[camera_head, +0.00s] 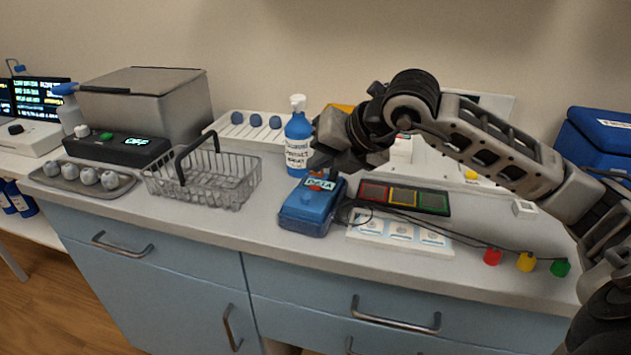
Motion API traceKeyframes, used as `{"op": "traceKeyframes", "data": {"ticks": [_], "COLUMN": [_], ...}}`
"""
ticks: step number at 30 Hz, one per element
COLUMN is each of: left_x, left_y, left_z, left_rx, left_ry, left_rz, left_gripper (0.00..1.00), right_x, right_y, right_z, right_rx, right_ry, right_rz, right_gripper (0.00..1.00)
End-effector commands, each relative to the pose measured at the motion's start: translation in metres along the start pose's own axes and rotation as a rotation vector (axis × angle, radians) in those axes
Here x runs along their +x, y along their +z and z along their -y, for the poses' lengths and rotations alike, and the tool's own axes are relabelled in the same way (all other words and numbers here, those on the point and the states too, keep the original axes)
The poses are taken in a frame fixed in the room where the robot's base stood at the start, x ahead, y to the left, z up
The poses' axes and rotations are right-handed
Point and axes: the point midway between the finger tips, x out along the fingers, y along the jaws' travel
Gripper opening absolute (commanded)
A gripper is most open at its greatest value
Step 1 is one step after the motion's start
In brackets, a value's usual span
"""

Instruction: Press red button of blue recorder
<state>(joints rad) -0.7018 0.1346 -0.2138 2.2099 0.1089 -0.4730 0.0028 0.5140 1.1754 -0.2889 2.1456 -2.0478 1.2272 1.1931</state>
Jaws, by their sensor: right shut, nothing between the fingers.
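The blue recorder (306,209) is a small blue box near the front of the counter, in the middle of the head view. Its top has a small lit display, and a little red shows by it. My right gripper (322,166) comes in from the right and is shut and empty. Its fingertips are just over the back of the recorder's top; whether they touch it I cannot tell. My left gripper is not in view.
A blue-labelled bottle (298,140) stands close behind the recorder. A wire basket (205,180) is to the left. A tray with coloured panels (403,197) and a white panel (398,234) lie to the right. Cables run to red, yellow and green plugs (526,262).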

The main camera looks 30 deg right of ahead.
Motion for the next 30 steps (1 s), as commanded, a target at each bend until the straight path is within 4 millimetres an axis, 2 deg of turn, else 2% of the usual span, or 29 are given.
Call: {"op": "traceKeyframes", "data": {"ticks": [1,9,30], "left_x": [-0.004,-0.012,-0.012], "left_y": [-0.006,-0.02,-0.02], "left_z": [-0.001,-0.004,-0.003], "left_rx": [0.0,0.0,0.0], "left_ry": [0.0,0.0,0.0], "left_rz": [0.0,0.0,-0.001], "left_gripper": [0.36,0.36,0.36], "right_x": [-0.007,-0.024,-0.024], "right_y": [0.005,0.018,0.017], "right_z": [-0.005,-0.018,-0.018], "right_rx": [0.0,0.0,0.0], "right_ry": [0.001,0.0,0.0], "right_rz": [0.001,0.0,-0.001], "right_gripper": [0.0,0.0,0.0]}}
